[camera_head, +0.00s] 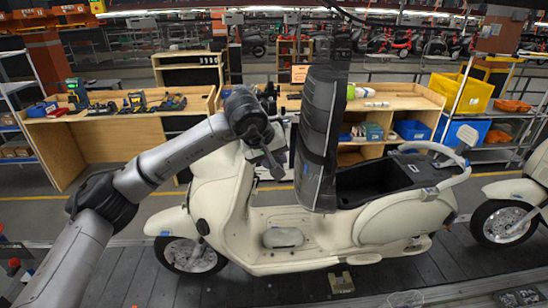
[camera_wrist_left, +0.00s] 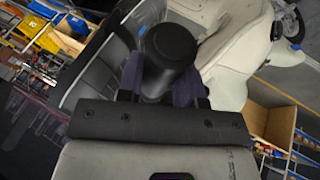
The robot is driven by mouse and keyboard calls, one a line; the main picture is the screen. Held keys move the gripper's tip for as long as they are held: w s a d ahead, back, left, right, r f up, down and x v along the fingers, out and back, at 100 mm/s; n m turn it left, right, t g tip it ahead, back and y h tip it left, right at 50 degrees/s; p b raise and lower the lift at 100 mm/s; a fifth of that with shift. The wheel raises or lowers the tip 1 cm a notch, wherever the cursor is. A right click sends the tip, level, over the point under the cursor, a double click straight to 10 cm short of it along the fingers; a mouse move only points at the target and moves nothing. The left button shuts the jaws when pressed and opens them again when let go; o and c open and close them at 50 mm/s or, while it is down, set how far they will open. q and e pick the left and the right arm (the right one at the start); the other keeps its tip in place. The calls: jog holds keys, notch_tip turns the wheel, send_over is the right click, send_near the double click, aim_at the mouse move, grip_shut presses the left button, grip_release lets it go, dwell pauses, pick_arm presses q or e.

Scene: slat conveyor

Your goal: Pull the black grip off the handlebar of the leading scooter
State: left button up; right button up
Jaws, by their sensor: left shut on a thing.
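The leading scooter (camera_head: 300,235) is cream, faces left and stands upright in the middle of the head view. My left gripper (camera_head: 274,166) is at its handlebar area, just left of the raised dark seat. In the left wrist view my left gripper (camera_wrist_left: 163,88) is shut on the black grip (camera_wrist_left: 172,42), a round dark cylinder between the two fingers. The cream body (camera_wrist_left: 235,50) lies behind it. In the head view the grip cannot be told apart from the dark gripper. Whether the grip still sits on the bar is hidden. My right gripper is in neither view.
The raised dark seat (camera_head: 322,130) stands close to the right of my left gripper. A second scooter (camera_head: 510,205) stands at the right edge. Wooden workbenches (camera_head: 75,140) with tools and a yellow bin (camera_head: 460,92) are behind. A small block (camera_head: 341,284) lies on the conveyor.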

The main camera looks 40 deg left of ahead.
pick_arm(q)
jog(key=shift+s+d+b, duration=0.35)
jog(key=shift+s+d, duration=0.45)
jog(key=shift+s, duration=0.15)
jog(key=shift+s+d, duration=0.1)
jog(key=shift+s+d+b, duration=0.45)
jog(key=shift+s+d, duration=0.4)
jog(key=shift+s, duration=0.2)
jog(key=shift+s+d, duration=0.1)
jog(key=shift+s+d, duration=0.3)
jog(key=shift+s, duration=0.05)
dwell(0.5)
